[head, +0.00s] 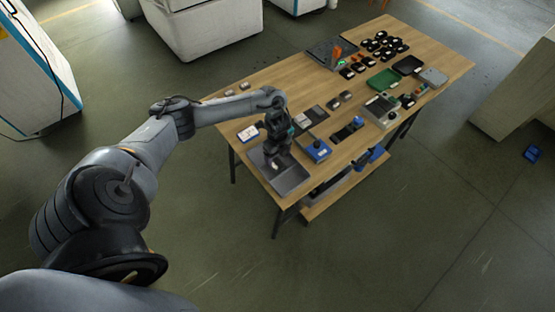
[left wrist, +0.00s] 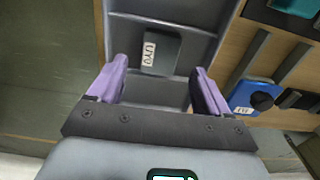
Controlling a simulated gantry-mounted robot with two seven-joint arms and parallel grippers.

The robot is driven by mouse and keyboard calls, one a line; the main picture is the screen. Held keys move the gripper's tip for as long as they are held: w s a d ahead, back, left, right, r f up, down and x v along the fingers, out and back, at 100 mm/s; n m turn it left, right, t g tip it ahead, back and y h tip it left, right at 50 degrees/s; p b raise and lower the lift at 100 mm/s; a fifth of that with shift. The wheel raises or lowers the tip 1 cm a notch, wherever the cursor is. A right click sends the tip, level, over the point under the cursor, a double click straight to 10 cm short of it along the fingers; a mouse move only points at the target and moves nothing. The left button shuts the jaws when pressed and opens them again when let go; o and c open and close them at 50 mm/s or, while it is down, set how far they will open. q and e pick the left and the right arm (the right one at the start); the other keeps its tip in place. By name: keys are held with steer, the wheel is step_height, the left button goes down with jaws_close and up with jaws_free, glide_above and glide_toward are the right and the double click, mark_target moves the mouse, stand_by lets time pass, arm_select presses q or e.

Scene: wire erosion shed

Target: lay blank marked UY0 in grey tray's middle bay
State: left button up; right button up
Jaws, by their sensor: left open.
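The blank marked UY0 (left wrist: 160,52) is a dark grey block with a white label. In the left wrist view it lies in the grey tray (left wrist: 198,45), between two cross dividers, in what looks like the middle bay. Its near end is close to the nearer divider. My left gripper (left wrist: 158,88) is open, its two purple fingers apart and nothing between them, just short of the blank. In the head view the left gripper (head: 276,163) is over the grey tray (head: 292,182) at the table's near end and hides part of it. My right gripper is not in view.
A blue block (head: 317,150) stands right of the tray; it also shows in the left wrist view (left wrist: 243,96). A white-and-blue box (head: 248,133) lies left of the gripper. Black parts, a green tray (head: 384,79) and other items crowd the wooden table's (head: 245,158) far end.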

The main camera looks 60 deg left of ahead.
mark_target(278, 164)
arm_select(q)
step_height(278, 164, up, 6)
steer(key=p, duration=0.1)
steer(key=d+f+n+t+h, duration=0.2)
steer(key=d+t, duration=0.4)
steer(key=d, duration=2.4)
steer(key=s+a+r+n+g+y, duration=0.1)
steer(key=s+r+n, duration=0.3)
steer(key=s+n, duration=0.2)
steer(key=s+a+r+n+g, duration=0.1)
steer(key=s+r+n, duration=0.3)
steer(key=s, duration=0.5)
steer(key=shift+n+y, duration=0.4)
steer(key=shift+n, duration=0.8)
steer(key=shift+a+r+p, duration=0.1)
steer(key=shift+r+p, duration=0.1)
steer(key=shift+p, duration=0.15)
